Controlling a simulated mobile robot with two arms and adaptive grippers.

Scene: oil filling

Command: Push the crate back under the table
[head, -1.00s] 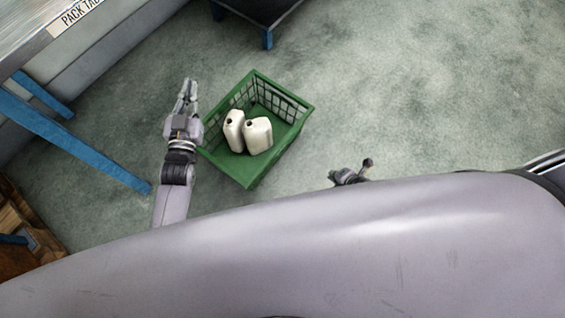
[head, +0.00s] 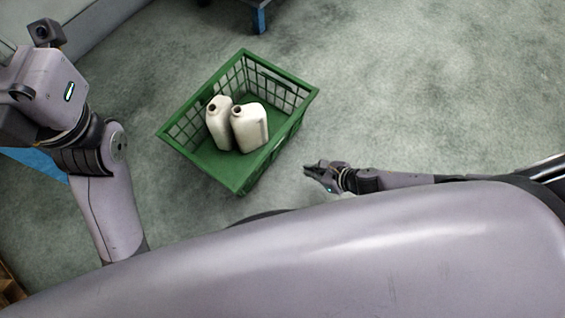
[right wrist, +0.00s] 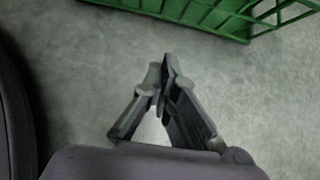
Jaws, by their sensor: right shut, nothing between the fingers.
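The green crate (head: 286,92) stands on the floor in the middle of the head view. Two white jugs, a left one (head: 218,128) and a right one (head: 252,130), stand upright in it. My right gripper (head: 308,170) is just right of the crate's near right side, apart from it, shut and empty. In the right wrist view the fingertips (right wrist: 163,68) touch, with bare floor beneath, and part of the crate (right wrist: 215,14) shows at the top. My left arm rises at the left of the head view; its fingers do not show.
A blue leg (head: 260,18) of a dark-topped piece of furniture stands beyond the crate at the top. A blue table part (head: 38,160) shows behind my left arm. The carpet right of the crate is clear.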

